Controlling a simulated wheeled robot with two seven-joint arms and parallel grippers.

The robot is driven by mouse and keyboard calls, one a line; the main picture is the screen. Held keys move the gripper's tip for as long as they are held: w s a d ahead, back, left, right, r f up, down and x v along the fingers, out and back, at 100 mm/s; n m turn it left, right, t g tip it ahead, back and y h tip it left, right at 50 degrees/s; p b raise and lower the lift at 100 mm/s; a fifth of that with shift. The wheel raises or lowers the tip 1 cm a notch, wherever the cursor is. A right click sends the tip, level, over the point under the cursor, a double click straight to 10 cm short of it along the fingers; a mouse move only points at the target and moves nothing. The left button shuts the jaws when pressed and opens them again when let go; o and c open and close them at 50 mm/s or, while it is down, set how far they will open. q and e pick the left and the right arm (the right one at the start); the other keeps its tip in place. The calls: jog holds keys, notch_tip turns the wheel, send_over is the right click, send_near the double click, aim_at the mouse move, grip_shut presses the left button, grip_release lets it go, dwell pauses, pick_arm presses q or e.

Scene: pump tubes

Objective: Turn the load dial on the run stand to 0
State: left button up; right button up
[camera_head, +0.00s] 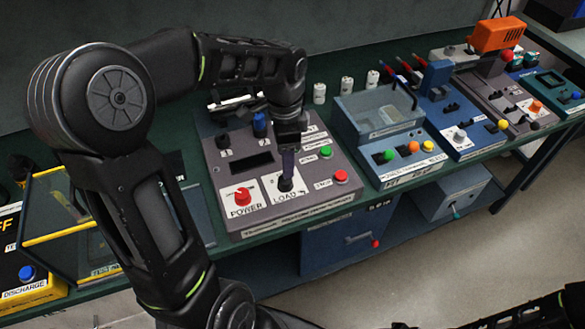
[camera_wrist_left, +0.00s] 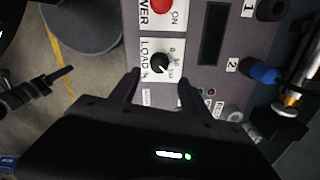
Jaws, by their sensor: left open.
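The load dial (camera_wrist_left: 160,62) is a black knob on a white LOAD plate with a printed scale, on the grey run stand (camera_head: 225,160). It also shows in the head view (camera_head: 286,184). I cannot read its pointer's exact setting. My left gripper (camera_wrist_left: 159,82) is open, with its two fingers on either side of the space just by the dial. In the head view the left gripper (camera_head: 288,163) points down at the dial and partly hides it; contact cannot be told. Part of my right gripper (camera_wrist_left: 38,92) seems to show at the left of the wrist view, its jaws unclear.
A red POWER knob (camera_head: 243,197) sits left of the dial. Green (camera_head: 325,152) and red (camera_head: 341,176) buttons are to the right. A blue knob (camera_head: 260,125) stands behind. A grey-blue tank unit (camera_head: 372,135) is farther right on the green bench.

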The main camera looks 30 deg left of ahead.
aim_at(285, 183)
pick_arm(q)
jog(key=shift+s+r, duration=0.1)
jog(key=shift+s, duration=0.1)
jog(key=shift+w+f, duration=0.1)
jog(key=shift+f, duration=0.3)
notch_tip(285, 183, down, 7)
jog(key=shift+f+p, duration=0.1)
jog(key=shift+p, duration=0.3)
grip_shut()
